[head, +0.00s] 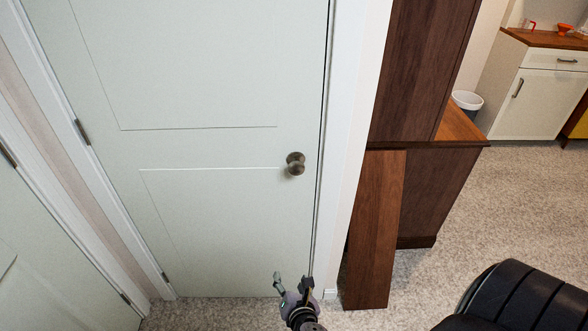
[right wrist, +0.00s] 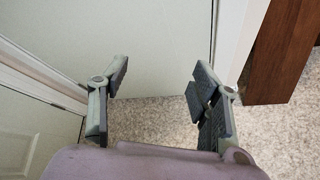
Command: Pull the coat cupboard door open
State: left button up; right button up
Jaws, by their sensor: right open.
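The coat cupboard door (head: 215,150) is a pale panelled door, shut in its white frame, with hinges on its left edge. Its round dark metal knob (head: 295,164) sits near the right edge. My right gripper (head: 293,284) is low in front of the door, below the knob and apart from it. In the right wrist view the right gripper (right wrist: 158,82) has its two fingers wide apart with nothing between them. The lower part of the door (right wrist: 160,45) shows beyond the fingers there, and the knob is out of that view. My left gripper is not in view.
A dark wooden hutch (head: 420,80) stands right of the door frame, with a brown wooden panel (head: 375,230) upright at its front. Another pale door (head: 45,265) is at the left. A white bin (head: 467,101) and cabinet (head: 540,100) stand far right. Carpet (head: 510,200) is clear at right.

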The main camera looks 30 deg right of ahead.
notch_tip(320, 180, up, 14)
jog(key=w+d+n+t+h, duration=0.3)
jog(key=n, duration=0.1)
jog(key=n+t+h, duration=0.1)
jog(key=n+h, duration=0.1)
send_near(297, 172)
jog(key=p+x, duration=0.1)
jog(key=x, duration=0.8)
jog(key=shift+w+d+p, duration=0.2)
jog(key=shift+w+p, duration=0.1)
jog(key=shift+w, duration=0.05)
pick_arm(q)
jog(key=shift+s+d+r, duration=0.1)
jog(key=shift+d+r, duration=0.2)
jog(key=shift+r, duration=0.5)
pick_arm(e)
jog(key=shift+x, duration=0.8)
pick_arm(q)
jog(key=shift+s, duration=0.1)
pick_arm(e)
grip_shut()
